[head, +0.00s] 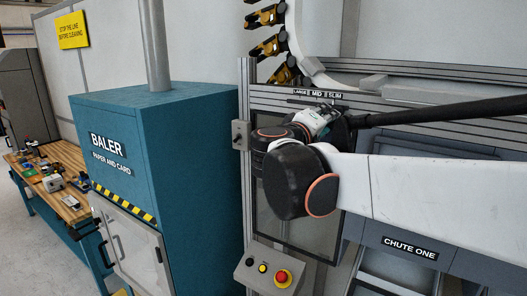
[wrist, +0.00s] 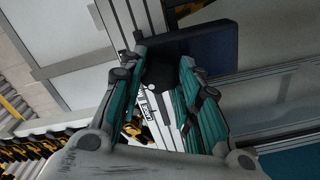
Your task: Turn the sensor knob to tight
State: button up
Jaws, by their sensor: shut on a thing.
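My gripper (wrist: 163,75) shows in the wrist view with its teal-padded fingers on either side of a dark knob (wrist: 160,72), shut on it. The knob's outline is dim, and I cannot read a pointer or its setting. A small white label (wrist: 146,114) shows beside it between the fingers. In the head view my wrist and arm cover the knob and the fingertips. A label strip (head: 318,93) reading LARGE, MID, SLIM sits on the metal frame just above my wrist. I see no word "tight".
A dark blue box-like part (wrist: 208,45) lies close behind the fingertips. A grey switch box (head: 240,135) is on the post left of my wrist. A control box (head: 269,275) with a red button is below. The teal baler (head: 185,150) stands at left.

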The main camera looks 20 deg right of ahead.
jog(key=m, duration=0.5)
jog(key=shift+s+f+m+b, duration=0.1)
jog(key=shift+f+m+b, duration=0.05)
jog(key=shift+m+b, duration=0.2)
dwell(0.4)
jog(key=o, duration=1.1)
jog(key=shift+c, duration=0.2)
jog(key=shift+s, duration=0.1)
jog(key=v, duration=1.1)
jog(key=shift+s+a, duration=0.25)
jog(key=shift+a, duration=0.1)
